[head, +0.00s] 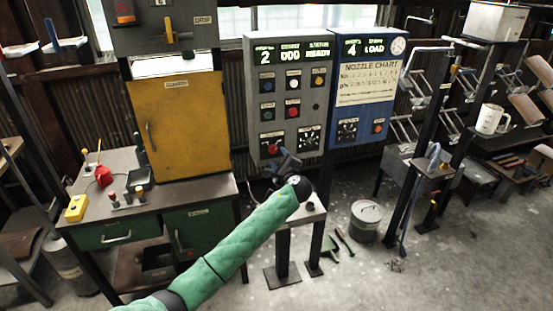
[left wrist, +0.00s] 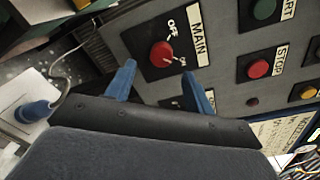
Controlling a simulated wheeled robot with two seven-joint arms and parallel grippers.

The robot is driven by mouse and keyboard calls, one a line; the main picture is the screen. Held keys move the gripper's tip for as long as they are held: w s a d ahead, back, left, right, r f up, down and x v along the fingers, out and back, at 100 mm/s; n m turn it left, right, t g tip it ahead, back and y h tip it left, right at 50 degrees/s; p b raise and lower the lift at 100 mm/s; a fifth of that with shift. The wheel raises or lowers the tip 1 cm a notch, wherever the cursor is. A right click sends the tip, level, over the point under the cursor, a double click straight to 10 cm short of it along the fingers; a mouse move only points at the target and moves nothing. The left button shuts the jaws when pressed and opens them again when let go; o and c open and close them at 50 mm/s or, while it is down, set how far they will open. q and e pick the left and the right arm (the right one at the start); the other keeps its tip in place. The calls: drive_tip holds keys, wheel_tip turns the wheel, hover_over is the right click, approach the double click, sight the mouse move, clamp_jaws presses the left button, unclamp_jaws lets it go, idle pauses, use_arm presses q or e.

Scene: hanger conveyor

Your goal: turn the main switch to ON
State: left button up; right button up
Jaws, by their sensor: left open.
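The main switch is a red round knob (left wrist: 161,54) on a black plate marked OFF and ON, beside a MAIN label (left wrist: 198,35). A small pale mark shows on the knob's side toward ON; I cannot tell its exact setting. My left gripper (left wrist: 158,70) is open and empty, its two blue fingers spread on either side below the knob in the left wrist view. I see no contact with the knob. In the head view the left gripper (head: 283,158) is at the lower left of the grey control panel (head: 257,85), near the red knob (head: 272,150). My right gripper is out of view.
A green START button (left wrist: 263,8) and a red STOP button (left wrist: 258,69) are close by on the panel. A blue panel (head: 365,100) adjoins it on the right. A yellow cabinet door (head: 178,120) and workbench (head: 200,193) are left. A bucket (head: 366,222) stands on the floor.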

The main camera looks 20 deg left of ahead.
use_arm(q)
drive_tip(key=v, duration=0.3)
drive_tip(key=shift+b, duration=0.4)
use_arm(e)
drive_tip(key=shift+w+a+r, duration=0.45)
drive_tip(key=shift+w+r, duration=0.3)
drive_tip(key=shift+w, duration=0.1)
